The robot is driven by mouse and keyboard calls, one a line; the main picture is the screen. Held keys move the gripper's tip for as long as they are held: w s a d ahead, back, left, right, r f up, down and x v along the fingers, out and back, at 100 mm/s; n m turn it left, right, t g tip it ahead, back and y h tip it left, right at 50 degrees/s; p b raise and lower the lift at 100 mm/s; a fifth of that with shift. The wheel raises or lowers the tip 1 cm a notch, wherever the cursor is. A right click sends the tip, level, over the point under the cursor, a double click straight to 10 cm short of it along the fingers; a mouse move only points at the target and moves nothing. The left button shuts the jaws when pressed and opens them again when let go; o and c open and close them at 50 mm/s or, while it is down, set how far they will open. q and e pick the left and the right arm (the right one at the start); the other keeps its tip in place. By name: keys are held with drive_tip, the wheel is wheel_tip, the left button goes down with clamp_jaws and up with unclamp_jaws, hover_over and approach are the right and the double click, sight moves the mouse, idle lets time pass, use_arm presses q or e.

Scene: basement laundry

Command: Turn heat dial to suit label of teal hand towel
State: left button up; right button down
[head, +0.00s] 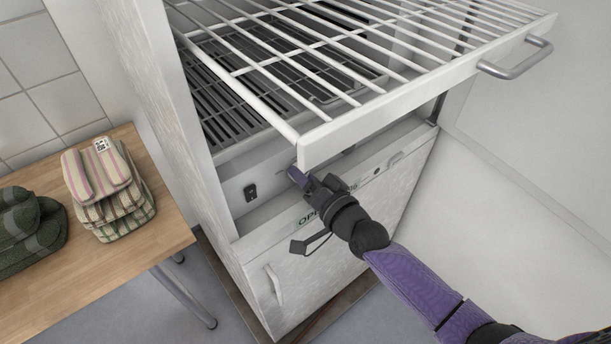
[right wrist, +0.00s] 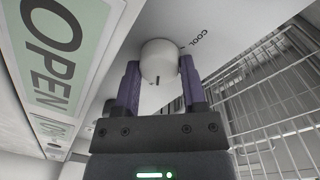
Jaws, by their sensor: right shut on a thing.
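The heat dial (right wrist: 160,58) is a round white knob on the cabinet's panel. It has a short dark mark on the face toward my camera, and the word COOL (right wrist: 203,38) is printed beside it. My right gripper (right wrist: 160,80) is shut on the dial, one purple finger on each side. In the head view my right gripper (head: 298,176) reaches the panel under the pulled-out rack and hides the dial. No clearly teal towel shows. A pink striped towel (head: 90,176) with a printed white label (head: 102,144) tops a folded stack. My left gripper is out of view.
The wire rack (head: 320,132) juts out just above my right gripper. A black switch (head: 250,192) is left of it. Below is a cabinet door (head: 270,284) with an OPEN sign (right wrist: 58,50). Dark green towels (head: 28,232) lie on the wooden table (head: 150,243).

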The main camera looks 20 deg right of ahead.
drive_tip(key=shift+c, duration=0.7)
unclamp_jaws()
drive_tip(key=shift+s+d, duration=0.2)
drive_tip(key=shift+s, duration=0.15)
use_arm(q)
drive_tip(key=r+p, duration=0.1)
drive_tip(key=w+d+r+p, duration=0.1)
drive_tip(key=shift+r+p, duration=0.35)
drive_tip(key=shift+p, duration=0.05)
use_arm(e)
drive_tip(key=v, duration=0.9)
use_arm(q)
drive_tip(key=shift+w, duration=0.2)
use_arm(e)
drive_tip(key=shift+s, duration=0.1)
